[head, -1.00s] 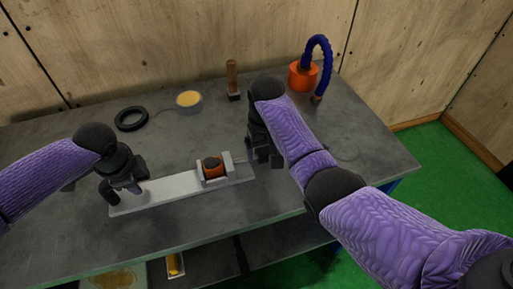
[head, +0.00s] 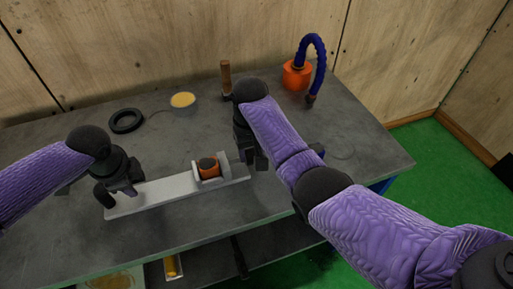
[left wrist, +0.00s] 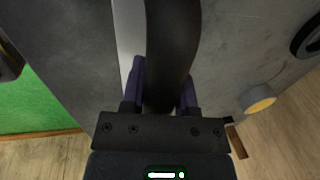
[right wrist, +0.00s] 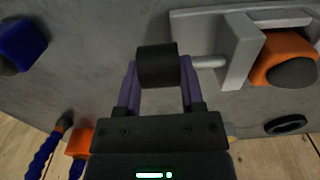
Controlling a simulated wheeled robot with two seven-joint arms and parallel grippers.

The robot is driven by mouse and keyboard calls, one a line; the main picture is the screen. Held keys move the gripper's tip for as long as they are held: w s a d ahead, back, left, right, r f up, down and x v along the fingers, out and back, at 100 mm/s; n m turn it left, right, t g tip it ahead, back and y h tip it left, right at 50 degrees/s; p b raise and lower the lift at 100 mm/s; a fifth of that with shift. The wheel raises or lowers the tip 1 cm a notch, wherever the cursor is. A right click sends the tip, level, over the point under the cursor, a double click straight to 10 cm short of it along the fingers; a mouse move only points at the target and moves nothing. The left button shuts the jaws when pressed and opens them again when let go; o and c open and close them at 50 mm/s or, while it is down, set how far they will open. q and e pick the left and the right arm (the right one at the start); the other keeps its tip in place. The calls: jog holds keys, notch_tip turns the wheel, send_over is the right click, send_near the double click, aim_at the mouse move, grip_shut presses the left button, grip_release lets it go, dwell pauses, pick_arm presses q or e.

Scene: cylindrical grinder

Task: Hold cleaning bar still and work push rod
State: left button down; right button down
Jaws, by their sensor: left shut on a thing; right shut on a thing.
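The cleaning bar (head: 152,194) is a long pale grey bar lying on the table, with a bracket (head: 226,160) and an orange, dark-topped cylinder (head: 209,170) towards its right end. My left gripper (head: 122,188) is shut on the black handle (left wrist: 172,45) at the bar's left end. My right gripper (head: 254,160) is shut on the black knob (right wrist: 157,66) of the push rod (right wrist: 209,62). In the right wrist view a short stretch of pale rod shows between the knob and the bracket plate (right wrist: 241,52). In the head view the right gripper hides the knob.
Behind the bar on the table (head: 330,165) are a black ring (head: 127,121), a round tin with yellow contents (head: 183,101), a wooden-handled brush (head: 226,78) and an orange pot with a blue hose (head: 296,76). The table's front strip is clear.

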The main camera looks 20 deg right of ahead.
jog(key=shift+a, duration=1.3)
jog(key=shift+c, duration=1)
grip_release()
jog(key=d, duration=0.4)
notch_tip(320, 180, up, 12)
jog(key=f, duration=0.1)
jog(key=s+a+f+g+y, duration=0.1)
jog(key=s+f, duration=0.2)
jog(key=s+a+f+m+g+y, duration=0.1)
jog(key=s+a+f+g, duration=0.1)
jog(key=s+f, duration=0.1)
jog(key=s+a+f+m+g+y, duration=0.1)
jog(key=s+f, duration=0.2)
jog(key=shift+s+a+f+g+y, duration=0.15)
jog(key=shift+a+f+g+y, duration=0.15)
jog(key=shift+a+f, duration=0.05)
jog(key=s+a+f+m+g+y, duration=0.1)
jog(key=s+a+f+m+y, duration=0.1)
jog(key=s+f, duration=0.5)
jog(key=s+a+f+m+g+y, duration=0.1)
jog(key=s+a+f+m+y, duration=0.2)
jog(key=s, duration=0.8)
notch_tip(320, 180, down, 4)
jog(key=shift+f+m+g, duration=0.15)
jog(key=shift+m+g, duration=0.25)
jog(key=shift+m, duration=0.6)
